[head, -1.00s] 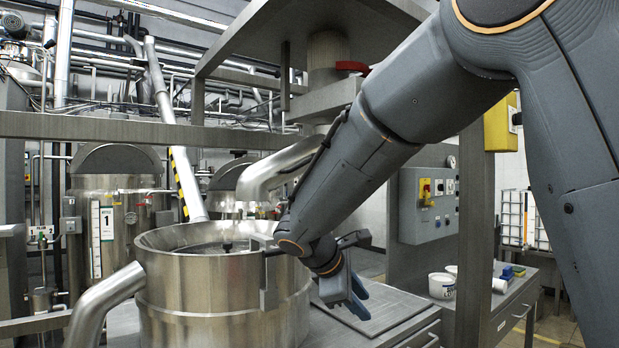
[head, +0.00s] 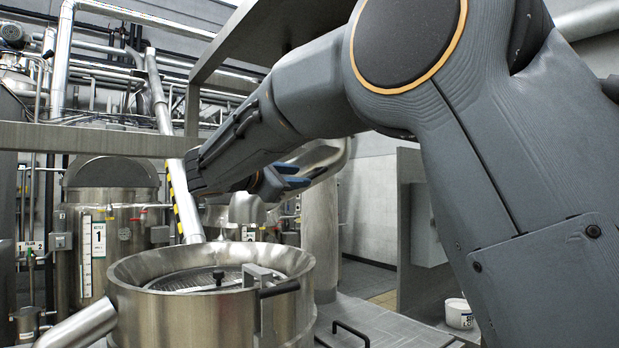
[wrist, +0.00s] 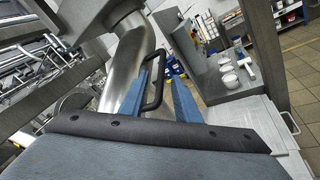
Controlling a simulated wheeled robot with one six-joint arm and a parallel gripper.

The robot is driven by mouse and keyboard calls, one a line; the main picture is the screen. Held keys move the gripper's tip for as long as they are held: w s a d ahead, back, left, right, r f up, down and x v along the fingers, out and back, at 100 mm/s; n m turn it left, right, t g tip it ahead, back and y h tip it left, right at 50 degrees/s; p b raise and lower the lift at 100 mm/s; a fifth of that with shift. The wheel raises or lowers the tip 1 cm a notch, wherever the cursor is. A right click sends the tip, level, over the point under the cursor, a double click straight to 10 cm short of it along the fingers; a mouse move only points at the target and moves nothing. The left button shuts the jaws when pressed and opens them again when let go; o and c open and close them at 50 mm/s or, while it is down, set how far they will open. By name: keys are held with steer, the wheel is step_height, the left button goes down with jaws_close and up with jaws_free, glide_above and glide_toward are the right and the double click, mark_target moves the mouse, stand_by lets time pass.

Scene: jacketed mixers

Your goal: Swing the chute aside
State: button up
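The chute is a bent, shiny metal pipe (wrist: 125,62). In the head view part of it (head: 328,153) shows behind my arm, which hides the rest. A black loop handle (wrist: 160,78) is on its side. My gripper (wrist: 158,72) has its two blue fingers apart, one on each side of the handle's bar. I cannot tell whether either finger touches it. In the head view the blue fingers (head: 290,178) show just past my wrist, above and behind the mixing vessel (head: 205,315).
The vessel's round rim encloses a grate, with a bracket and black handle (head: 280,288) on its right. A steel frame beam (head: 80,138) crosses at left. A white tub (head: 459,313) stands at lower right. A control box (wrist: 181,38) is beyond the fingers in the wrist view.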

mark_target(311, 177)
steer(key=p+x, duration=0.2)
steer(key=x, duration=0.4)
steer(key=shift+w+d, duration=0.1)
steer(key=shift+d, duration=0.15)
jaws_close()
